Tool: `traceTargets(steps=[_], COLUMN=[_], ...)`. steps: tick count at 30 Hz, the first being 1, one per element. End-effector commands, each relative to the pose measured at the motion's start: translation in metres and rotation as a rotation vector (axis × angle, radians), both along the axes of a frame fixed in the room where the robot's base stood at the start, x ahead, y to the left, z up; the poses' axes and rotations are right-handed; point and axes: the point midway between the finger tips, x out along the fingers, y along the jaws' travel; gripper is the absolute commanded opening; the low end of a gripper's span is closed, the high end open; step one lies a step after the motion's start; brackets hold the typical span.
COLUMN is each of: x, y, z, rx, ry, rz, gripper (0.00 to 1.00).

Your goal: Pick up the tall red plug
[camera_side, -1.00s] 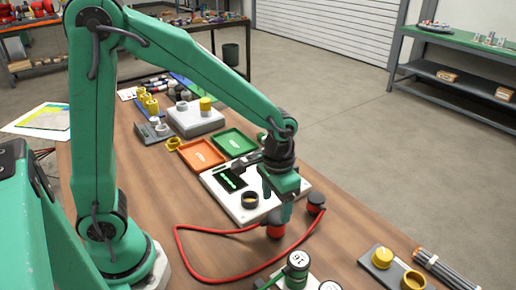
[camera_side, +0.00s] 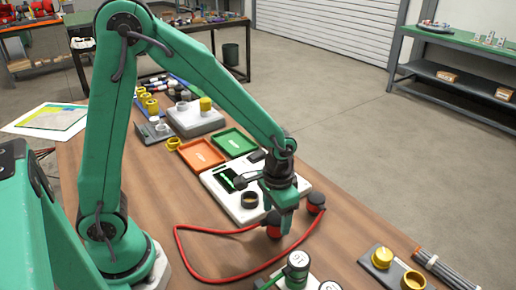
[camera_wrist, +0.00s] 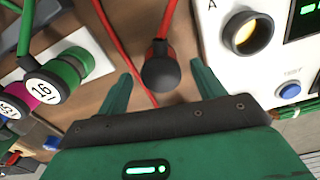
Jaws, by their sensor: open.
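A red plug with a dark end (camera_side: 273,230) is on the wooden table at one end of a red cable, partly hidden behind my gripper in the side view. In the wrist view, a dark-headed red plug (camera_wrist: 160,72) lies between my two spread fingers, apart from both. A second dark-topped red plug (camera_side: 316,202) stands to the right, at the panel's near corner. My gripper (camera_side: 279,218) is open and empty, pointing down close beside the first plug. Which plug is taller I cannot tell clearly.
The red cable (camera_side: 196,281) loops over the table. A white panel (camera_side: 217,190) with a ring and a screen is behind. Orange (camera_side: 190,148) and green trays (camera_side: 237,134) are farther back.

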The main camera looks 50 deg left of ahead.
Motion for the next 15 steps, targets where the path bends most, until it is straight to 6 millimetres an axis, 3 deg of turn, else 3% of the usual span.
traceTargets(steps=[7,15], x=[0.001,0.001], y=[0.001,0.001], z=[-0.026,-0.034], rx=[0.000,0.000], ry=[0.003,0.001], rz=[0.000,0.000], gripper=[0.68,0.68])
